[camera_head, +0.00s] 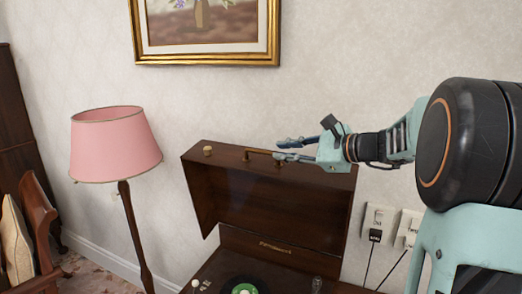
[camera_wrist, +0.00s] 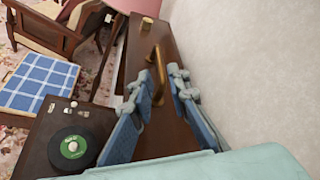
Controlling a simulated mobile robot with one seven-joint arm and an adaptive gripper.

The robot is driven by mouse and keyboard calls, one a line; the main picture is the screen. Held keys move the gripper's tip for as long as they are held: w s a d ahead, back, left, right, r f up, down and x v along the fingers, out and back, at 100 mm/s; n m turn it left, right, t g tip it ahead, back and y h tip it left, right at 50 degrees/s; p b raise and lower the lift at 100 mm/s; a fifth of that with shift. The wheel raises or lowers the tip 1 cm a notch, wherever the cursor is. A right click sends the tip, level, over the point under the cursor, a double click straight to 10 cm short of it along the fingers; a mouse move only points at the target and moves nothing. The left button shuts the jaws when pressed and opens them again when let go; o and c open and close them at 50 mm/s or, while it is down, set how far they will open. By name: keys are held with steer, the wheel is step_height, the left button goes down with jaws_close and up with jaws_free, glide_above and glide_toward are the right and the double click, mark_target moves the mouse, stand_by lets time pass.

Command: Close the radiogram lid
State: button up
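The radiogram's dark wooden lid (camera_head: 270,205) stands raised, tilted up in front of the wall. A brass handle (camera_head: 262,153) is on its upper edge, with a small round brass knob (camera_head: 207,151) to the left. My gripper (camera_head: 280,150) is at the handle's right end, its fingers apart. In the wrist view, the handle (camera_wrist: 157,72) shows in the gap between the open fingertips of my gripper (camera_wrist: 162,80). Contact with the handle cannot be told. The turntable with a green-labelled record (camera_wrist: 73,147) lies uncovered in the radiogram's body below.
A pink-shaded floor lamp (camera_head: 116,145) stands left of the radiogram. A wooden armchair (camera_head: 38,225) is farther left. Wall sockets with plugs (camera_head: 377,228) are right of the lid. A gold-framed painting (camera_head: 205,30) hangs above. A blue checked cushion (camera_wrist: 40,83) lies beyond the radiogram.

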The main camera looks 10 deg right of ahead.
mark_target(264, 151)
steer(key=p+x, duration=0.1)
steer(key=x, duration=0.8)
steer(key=shift+w+a+f, duration=0.1)
steer(key=shift+c, duration=0.3)
jaws_close()
